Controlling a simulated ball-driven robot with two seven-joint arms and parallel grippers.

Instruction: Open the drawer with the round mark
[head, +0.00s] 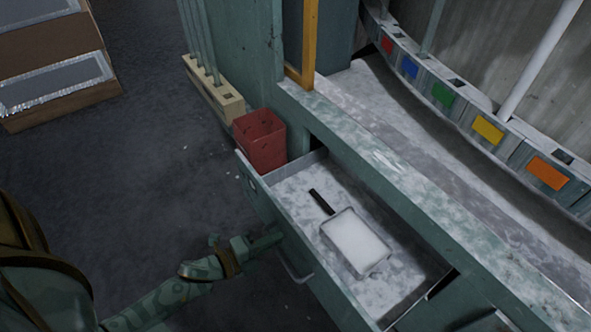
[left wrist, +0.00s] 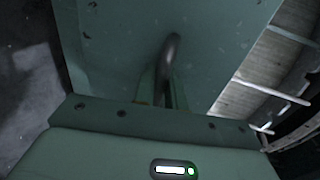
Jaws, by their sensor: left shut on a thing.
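The drawer (head: 390,307) stands pulled out from the green bench, showing its pale, worn inside. A small pale mark (head: 252,184) that looks round is on its front, near the far end. The curved metal handle (head: 298,271) is on the same front and also shows in the left wrist view (left wrist: 170,52). My left gripper (head: 277,237) is at the drawer front, shut on the handle; its fingers partly hide the handle. In the drawer lies a pale, flat pan-like thing (head: 356,243) with a dark grip. My right gripper is not in view.
A red bin (head: 260,141) stands at the drawer's far end, beside a beige rack (head: 214,90) holding tubes. A curved rail with coloured tiles (head: 487,130) runs behind the bench top. The dark floor (head: 150,150) at left is clear up to a brown cabinet (head: 50,90).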

